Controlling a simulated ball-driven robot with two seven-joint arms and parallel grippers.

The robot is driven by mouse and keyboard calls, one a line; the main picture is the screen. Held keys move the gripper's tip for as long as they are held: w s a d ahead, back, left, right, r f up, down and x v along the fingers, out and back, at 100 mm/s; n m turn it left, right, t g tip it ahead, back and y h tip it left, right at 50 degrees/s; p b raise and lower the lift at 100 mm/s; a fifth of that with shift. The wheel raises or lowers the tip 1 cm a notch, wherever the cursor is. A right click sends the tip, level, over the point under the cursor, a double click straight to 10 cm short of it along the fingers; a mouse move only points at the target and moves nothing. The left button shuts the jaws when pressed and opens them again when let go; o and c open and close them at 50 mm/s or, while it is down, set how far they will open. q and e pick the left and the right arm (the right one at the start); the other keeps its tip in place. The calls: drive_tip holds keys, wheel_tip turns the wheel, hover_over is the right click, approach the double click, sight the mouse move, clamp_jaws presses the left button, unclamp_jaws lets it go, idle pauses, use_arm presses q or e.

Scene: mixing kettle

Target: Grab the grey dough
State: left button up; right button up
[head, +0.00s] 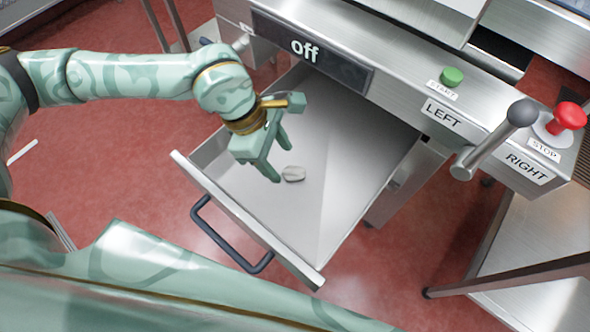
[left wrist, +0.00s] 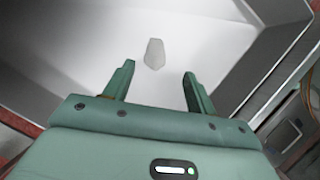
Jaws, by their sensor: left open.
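The grey dough (head: 293,174) is a small pale grey lump lying on the floor of the open metal drawer (head: 345,190). In the left wrist view the dough (left wrist: 154,54) shows ahead of the fingertips, roughly between their lines. My left gripper (head: 284,163) is open and empty over the drawer, its fingers pointing down just left of the dough in the head view. Both fingers also show in the left wrist view (left wrist: 158,70), spread apart with the dough beyond them. The right gripper is not in view.
The drawer's front wall with a dark handle (head: 228,240) faces me. The drawer floor right of the dough is bare.

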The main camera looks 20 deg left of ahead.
sight(294, 171)
use_arm(q)
drive_tip(key=x, duration=0.1)
drive_tip(key=b+x, duration=0.1)
drive_tip(key=x, duration=0.1)
drive_tip(key=b+x, duration=0.1)
drive_tip(key=x, duration=0.1)
drive_tip(key=shift+w+d+f, duration=0.1)
drive_tip(key=shift+w+d, duration=0.2)
drive_tip(key=shift+w, duration=0.05)
drive_tip(key=shift+c, duration=0.3)
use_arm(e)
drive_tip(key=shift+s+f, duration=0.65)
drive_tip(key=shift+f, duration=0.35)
use_arm(q)
drive_tip(key=c, duration=1)
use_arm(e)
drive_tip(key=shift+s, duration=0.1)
use_arm(q)
drive_tip(key=shift+r, duration=0.25)
